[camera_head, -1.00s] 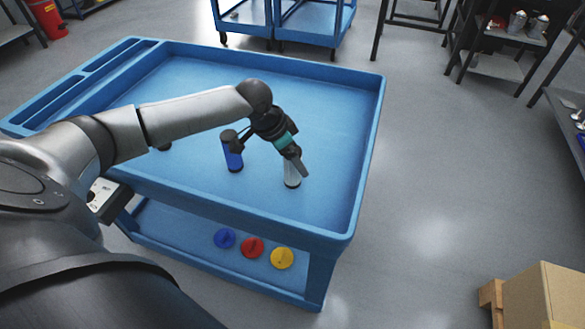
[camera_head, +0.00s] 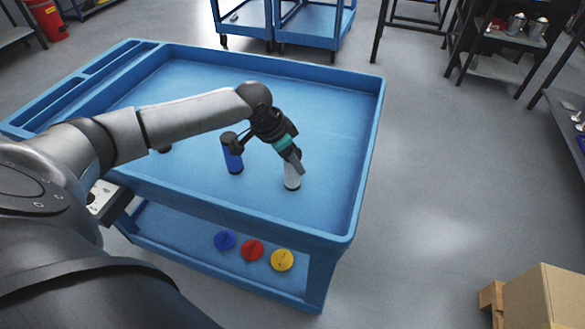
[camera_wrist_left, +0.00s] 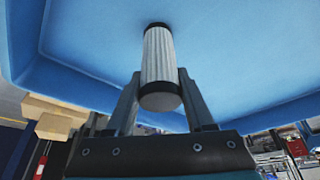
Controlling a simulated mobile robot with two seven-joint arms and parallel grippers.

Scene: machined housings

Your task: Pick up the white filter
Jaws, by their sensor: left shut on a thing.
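The white filter (camera_head: 292,181) stands upright on the blue cart top, with dark end caps. In the left wrist view the white pleated filter (camera_wrist_left: 160,55) sits between the two fingers. My left gripper (camera_head: 295,163) reaches down to it from the upper left, and its fingers are shut on the filter's upper part. The left gripper also shows in the wrist view (camera_wrist_left: 159,84). The fingers hide part of the filter's top in the head view. My right gripper is not in view.
A blue filter (camera_head: 232,154) with a dark top stands left of the white one. The blue cart (camera_head: 368,140) has a raised rim. Blue (camera_head: 225,240), red (camera_head: 252,250) and yellow (camera_head: 282,260) discs lie on its lower shelf. The cart top's right side is clear.

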